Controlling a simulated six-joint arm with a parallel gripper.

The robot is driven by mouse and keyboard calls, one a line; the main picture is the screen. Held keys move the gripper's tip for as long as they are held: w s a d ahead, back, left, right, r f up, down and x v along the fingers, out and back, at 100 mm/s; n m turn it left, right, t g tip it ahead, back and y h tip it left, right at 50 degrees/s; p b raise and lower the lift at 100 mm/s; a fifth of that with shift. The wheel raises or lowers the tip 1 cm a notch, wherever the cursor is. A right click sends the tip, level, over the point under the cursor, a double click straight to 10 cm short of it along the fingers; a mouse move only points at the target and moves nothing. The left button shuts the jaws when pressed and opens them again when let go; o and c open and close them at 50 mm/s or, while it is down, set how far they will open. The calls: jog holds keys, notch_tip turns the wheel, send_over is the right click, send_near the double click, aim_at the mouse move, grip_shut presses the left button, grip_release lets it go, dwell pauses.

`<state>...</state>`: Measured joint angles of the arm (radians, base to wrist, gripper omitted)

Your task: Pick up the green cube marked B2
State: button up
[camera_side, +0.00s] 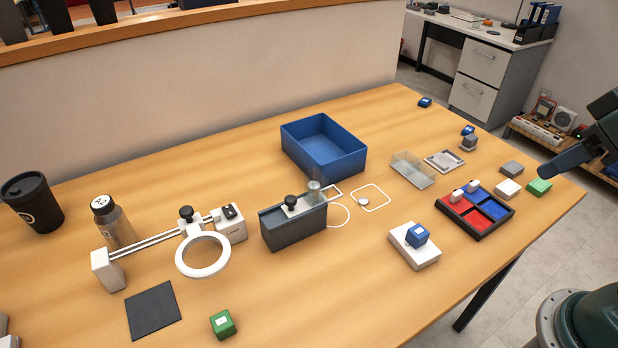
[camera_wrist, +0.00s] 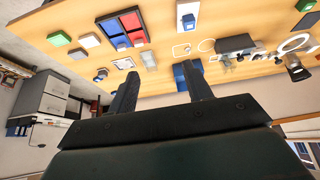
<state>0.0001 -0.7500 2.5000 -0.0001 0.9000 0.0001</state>
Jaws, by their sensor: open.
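Two green cubes show, and I cannot read their labels. One green cube (camera_side: 223,324) has a white label and sits at the table's front left, right of a black mat. The other green cube (camera_side: 539,186) is at the table's right end, beside a white block. In the wrist view they show at the left (camera_wrist: 59,38) and at the top right edge (camera_wrist: 305,5). My gripper (camera_wrist: 160,72) is open and empty. In the side view part of it enters at the right edge, near the right-hand green cube and apart from it.
A red and blue compartment tray (camera_side: 446,209), a white block (camera_side: 415,250) with a blue cube (camera_side: 417,235) on it, and a blue bin (camera_side: 350,164) stand on the table. A dark grey device (camera_side: 290,230) and a ring-shaped magnifier (camera_side: 203,273) stand farther left. The front middle is clear.

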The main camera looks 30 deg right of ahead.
jog(key=shift+o, duration=0.5)
jog(key=shift+w, duration=0.1)
jog(key=w+a+r+n+g+y, duration=0.1)
jog(key=w+a+r+n+y, duration=0.1)
jog(key=w+a+n, duration=0.45)
jog(key=n+g+y, duration=0.2)
jog(key=n+g, duration=0.3)
jog(key=n, duration=0.7)
send_over(223, 325)
jog(key=d, duration=0.4)
jog(key=shift+m, duration=0.25)
jog(key=shift+w+a+f, duration=0.1)
jog(key=shift+w+f, duration=0.05)
jog(key=shift+f, duration=3.35)
jog(key=shift+w+f, duration=0.1)
jog(key=shift+f, duration=3.4)
jog(key=shift+w+a+f, duration=0.1)
jog(key=shift+w+f, duration=0.05)
jog(key=shift+f, duration=3.35)
jog(key=shift+f, duration=0.1)
